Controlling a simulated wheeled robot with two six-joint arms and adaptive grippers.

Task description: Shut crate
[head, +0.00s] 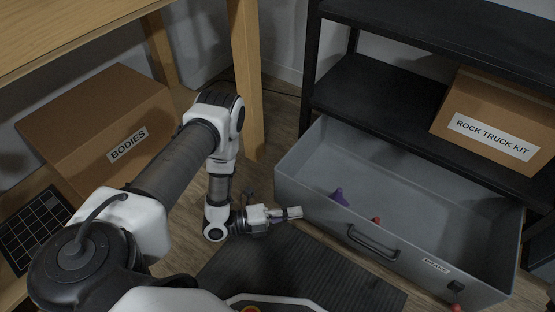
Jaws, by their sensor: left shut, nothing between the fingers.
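A grey open crate (303,182), shaped like a drawer, juts out from under the black shelf at the right. Its front wall has a dark handle (373,241) and a small label at the right end. Inside lie a purple piece (340,197) and a small red piece (376,220). My left gripper (297,212) is shut and empty, just in front of the crate's front wall, left of the handle. I cannot tell whether it touches the wall.
A black shelf (375,88) stands above the crate and holds a box labelled ROCK TRUCK KIT (495,128). A wooden table with a BODIES box (100,125) is at the left. A dark ribbed mat (300,275) lies on the floor before the crate.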

